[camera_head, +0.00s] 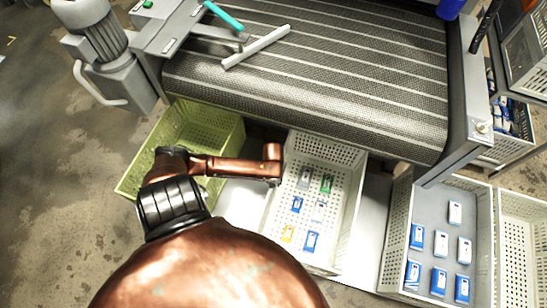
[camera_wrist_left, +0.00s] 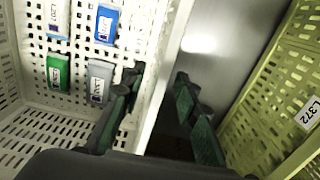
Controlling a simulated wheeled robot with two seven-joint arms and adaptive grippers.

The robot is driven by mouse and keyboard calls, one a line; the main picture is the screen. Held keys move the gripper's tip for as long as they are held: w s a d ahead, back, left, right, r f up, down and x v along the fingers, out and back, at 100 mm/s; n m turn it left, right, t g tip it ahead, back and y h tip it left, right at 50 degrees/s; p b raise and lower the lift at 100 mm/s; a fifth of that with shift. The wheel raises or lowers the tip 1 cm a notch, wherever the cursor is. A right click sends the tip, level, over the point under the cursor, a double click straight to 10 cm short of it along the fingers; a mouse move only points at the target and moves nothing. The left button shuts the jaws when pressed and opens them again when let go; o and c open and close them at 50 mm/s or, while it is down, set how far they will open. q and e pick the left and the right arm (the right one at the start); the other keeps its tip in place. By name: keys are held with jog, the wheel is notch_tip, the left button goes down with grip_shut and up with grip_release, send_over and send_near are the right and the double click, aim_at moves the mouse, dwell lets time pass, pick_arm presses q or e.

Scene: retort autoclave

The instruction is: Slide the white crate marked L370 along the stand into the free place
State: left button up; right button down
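A white crate (camera_head: 346,225) with several small coloured packs stands in the middle of the stand below the conveyor. No crate mark is readable on it in the head view. In the left wrist view its rim (camera_wrist_left: 157,100) runs between the two dark fingers of my left gripper (camera_wrist_left: 158,75). One finger is over the inside of the crate, the other over the outer side. The fingers are apart; contact with the wall cannot be told. In the head view my copper wrist hides the fingers at the crate's left wall. My right gripper is out of view.
A yellow-green crate (camera_head: 218,125), labelled 372 in the wrist view (camera_wrist_left: 308,113), stands left of it, with bare stand (camera_head: 240,205) between. Bare stand (camera_head: 372,225) also shows to the right, before another white crate (camera_head: 395,235) of blue and white packs. The conveyor (camera_head: 320,75) overhangs behind.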

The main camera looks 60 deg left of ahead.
pick_arm(q)
notch_tip(320, 180, up, 7)
jog(key=shift+f, duration=0.1)
dwell(0.7)
